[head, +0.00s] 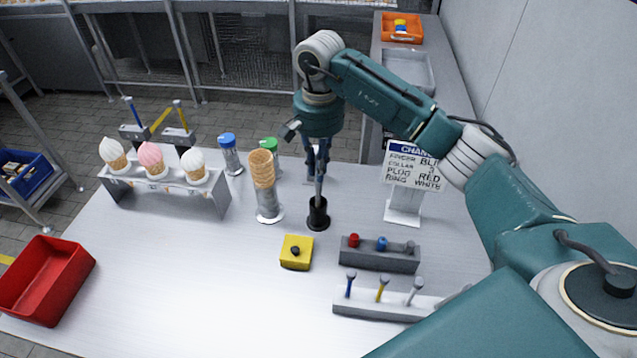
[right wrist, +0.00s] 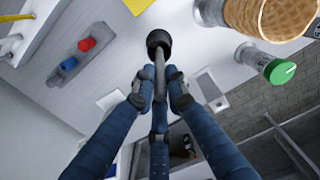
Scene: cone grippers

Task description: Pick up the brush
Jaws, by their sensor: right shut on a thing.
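The brush shows as a thin grey handle (right wrist: 159,72) in the right wrist view, and its shaft (head: 318,188) shows in the head view. It stands roughly upright, its lower end inside a small black cup (head: 318,214) on the table; the cup also shows in the right wrist view (right wrist: 158,40). The part inside the cup is hidden. My right gripper (right wrist: 161,88) is shut on the brush handle, one finger on each side, above the cup. In the head view the right gripper (head: 319,160) points down over the cup. My left gripper is not in view.
Close left of the cup stand a waffle cone stack (head: 263,170) and a green-lidded shaker (head: 270,147). A sign (head: 412,167) stands right. A yellow block (head: 297,259), a grey peg block (head: 402,262) and a pin rack (head: 350,305) lie in front.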

